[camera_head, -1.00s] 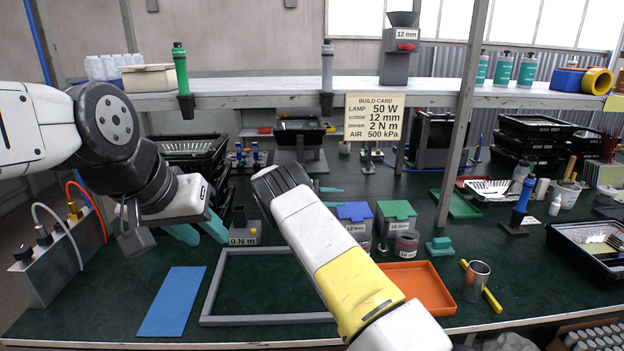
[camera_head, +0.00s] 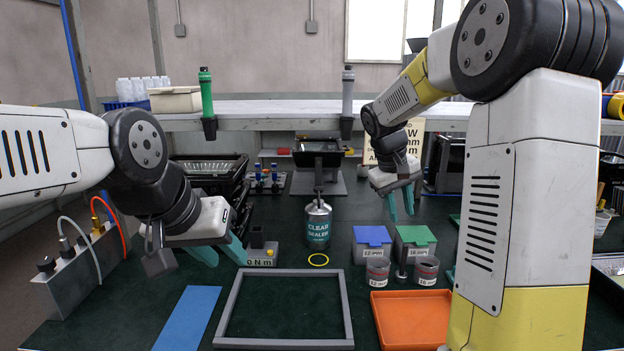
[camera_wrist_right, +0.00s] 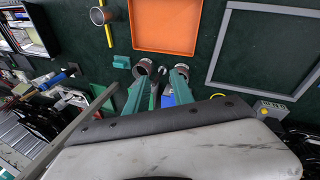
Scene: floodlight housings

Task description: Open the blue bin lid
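The blue bin lid (camera_head: 372,236) lies shut on a small grey bin (camera_head: 371,253) labelled 12 mm. A similar bin (camera_head: 414,253) with a green lid (camera_head: 416,235) stands just to its right, also shut. My right gripper (camera_head: 401,209) points down above and behind the two bins, its teal fingers apart and empty. In the right wrist view its fingers (camera_wrist_right: 157,90) are spread, with a sliver of blue between them, largely hidden by the hand. My left gripper (camera_head: 222,256) is open and empty at the left, above the table.
Two grey cups (camera_head: 377,270) stand before the bins. An orange tray (camera_head: 408,318), a grey frame (camera_head: 232,304) and a blue mat (camera_head: 187,318) lie in front. A sealer can (camera_head: 318,226) stands left of the blue-lidded bin. The shelf (camera_head: 270,115) runs behind.

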